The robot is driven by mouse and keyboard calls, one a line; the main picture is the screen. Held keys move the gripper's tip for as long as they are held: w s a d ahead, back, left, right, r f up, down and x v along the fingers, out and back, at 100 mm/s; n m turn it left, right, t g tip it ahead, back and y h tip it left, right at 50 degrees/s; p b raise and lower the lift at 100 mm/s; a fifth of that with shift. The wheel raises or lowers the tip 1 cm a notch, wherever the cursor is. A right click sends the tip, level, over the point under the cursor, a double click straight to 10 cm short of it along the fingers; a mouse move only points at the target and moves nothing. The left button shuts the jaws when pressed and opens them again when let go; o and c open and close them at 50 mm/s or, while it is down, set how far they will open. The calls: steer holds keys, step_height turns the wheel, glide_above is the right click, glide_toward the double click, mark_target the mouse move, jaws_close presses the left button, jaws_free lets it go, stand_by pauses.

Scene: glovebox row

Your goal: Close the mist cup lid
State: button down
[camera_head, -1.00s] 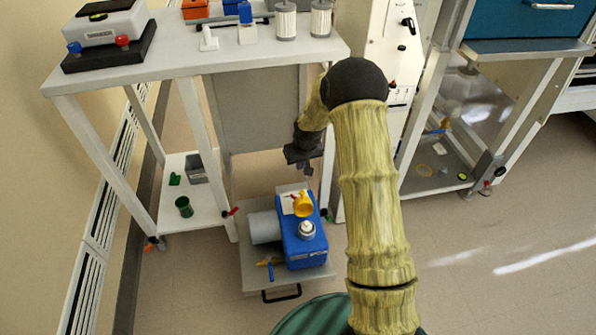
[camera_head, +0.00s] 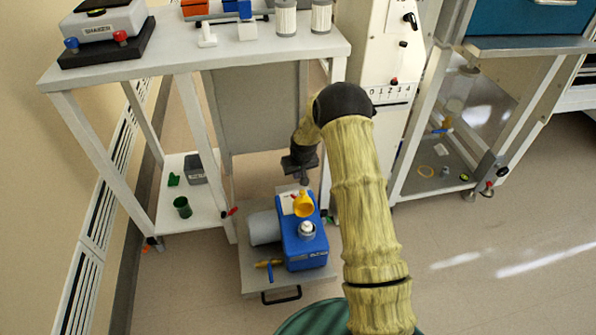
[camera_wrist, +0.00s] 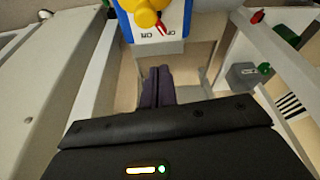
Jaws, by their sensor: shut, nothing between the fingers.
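A blue nebulizer-like box (camera_head: 290,250) stands on the low pull-out shelf. On its top a yellow lid (camera_head: 303,204) stands raised and tilted, behind a grey-rimmed cup with a white top (camera_head: 306,229). I take the yellow piece to be the mist cup lid, standing open. In the wrist view the yellow lid (camera_wrist: 146,13) shows at the top edge, partly cut off. My gripper (camera_head: 304,181) is just behind and above the box, apart from the lid. Its dark fingers (camera_wrist: 158,73) are shut and empty, pointing toward the box.
A grey cylinder (camera_head: 264,228) lies left of the box, and a blue and orange valve (camera_head: 269,264) is in front of it. A white table (camera_head: 180,62) overhangs behind. A lower shelf (camera_head: 205,215) with a green cup (camera_head: 183,207) is at left.

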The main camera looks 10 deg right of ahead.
steer(key=s, duration=0.1)
steer(key=s+f+b, duration=0.1)
steer(key=s, duration=0.1)
steer(key=shift+s+d+f+b, duration=0.1)
steer(key=shift+s+f+b, duration=0.1)
steer(key=shift+f+b, duration=0.15)
steer(key=shift+d, duration=0.25)
steer(key=shift+w, duration=0.1)
steer(key=shift+s+a+r, duration=0.15)
steer(key=shift+s+a, duration=0.15)
steer(key=shift+s, duration=0.1)
steer(key=shift+d, duration=0.1)
stand_by(0.3)
